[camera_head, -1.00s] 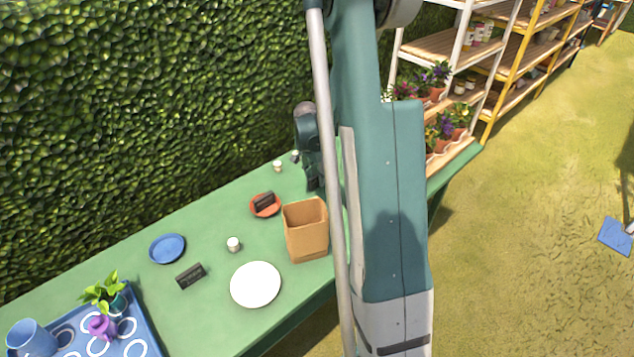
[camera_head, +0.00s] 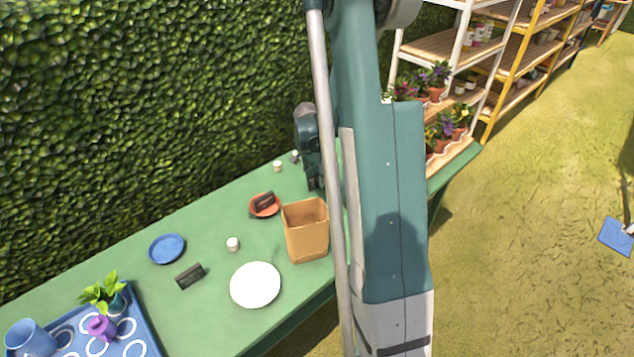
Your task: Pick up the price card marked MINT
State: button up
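Two small dark cards are on the green table (camera_head: 212,315). One dark card (camera_head: 190,276) lies on the bare table between the blue plate and the white plate. The other dark card (camera_head: 264,200) rests on a red-orange saucer (camera_head: 258,212) left of the tan pot. I cannot read any marking on either card, so I cannot tell which is marked MINT. My gripper (camera_head: 315,182) is at the back of the table, right of the saucer and behind the pot. It is small and partly hidden by my arm, and its opening does not show.
A tan pot (camera_head: 306,232) stands close to my arm. A blue plate (camera_head: 167,249), white plate (camera_head: 255,285) and small white pots (camera_head: 233,244) share the table. A blue tray (camera_head: 140,325) with a plant is at front left. A hedge (camera_head: 150,100) rises behind; shelves stand right.

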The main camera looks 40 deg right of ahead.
aim_at(317, 175)
jog(key=shift+c, duration=0.6)
grip_shut()
jog(key=shift+r, duration=0.1)
jog(key=shift+r+p, duration=1.3)
jog(key=shift+r, duration=3.8)
